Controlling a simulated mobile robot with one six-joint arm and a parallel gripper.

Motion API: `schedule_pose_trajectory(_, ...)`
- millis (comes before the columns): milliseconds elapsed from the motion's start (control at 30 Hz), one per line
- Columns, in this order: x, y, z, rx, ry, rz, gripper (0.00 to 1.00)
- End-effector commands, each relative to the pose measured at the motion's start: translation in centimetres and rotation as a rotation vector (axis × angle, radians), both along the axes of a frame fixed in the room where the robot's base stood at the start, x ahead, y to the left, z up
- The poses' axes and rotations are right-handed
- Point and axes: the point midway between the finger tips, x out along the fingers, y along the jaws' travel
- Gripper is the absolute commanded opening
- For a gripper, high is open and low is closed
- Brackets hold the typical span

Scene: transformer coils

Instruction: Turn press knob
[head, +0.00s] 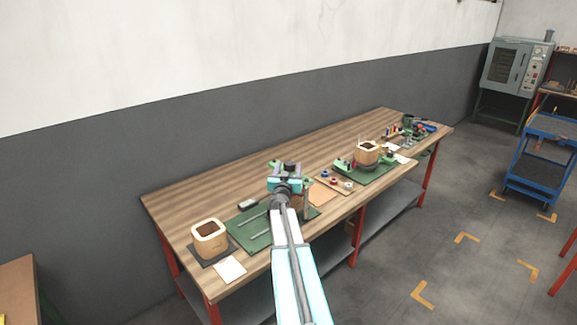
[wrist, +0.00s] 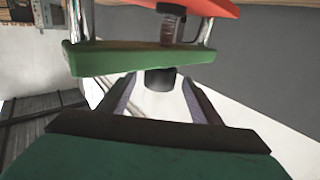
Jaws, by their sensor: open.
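In the wrist view, a short black knob (wrist: 160,80) sits under the green crossbar (wrist: 120,60) of the press, in line with a threaded screw (wrist: 173,30). My gripper (wrist: 160,95) is open, with one dark finger on each side of the knob. I cannot tell whether either finger touches it. In the head view, my gripper (head: 286,180) is over the press at the bench's middle. The green parts of the press (head: 306,182) show beside it, and my arm hides much of the rest.
The long wooden bench (head: 180,195) runs along the wall. A wooden coil former (head: 208,247) stands at its near left, and another (head: 367,157) stands farther right on a green mat. A blue cart (head: 537,165) stands on the right. The floor between cart and bench is clear.

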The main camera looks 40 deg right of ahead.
Motion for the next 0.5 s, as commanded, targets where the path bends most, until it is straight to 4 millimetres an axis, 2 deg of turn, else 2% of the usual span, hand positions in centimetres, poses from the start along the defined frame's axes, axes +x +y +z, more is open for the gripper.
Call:
schedule_pose_trajectory(200,1.2,-1.5,0.0,0.001,-0.001,0.0,0.59)
schedule_pose_trajectory(500,1.8,-2.4,0.0,0.001,-0.001,-0.001,0.59)
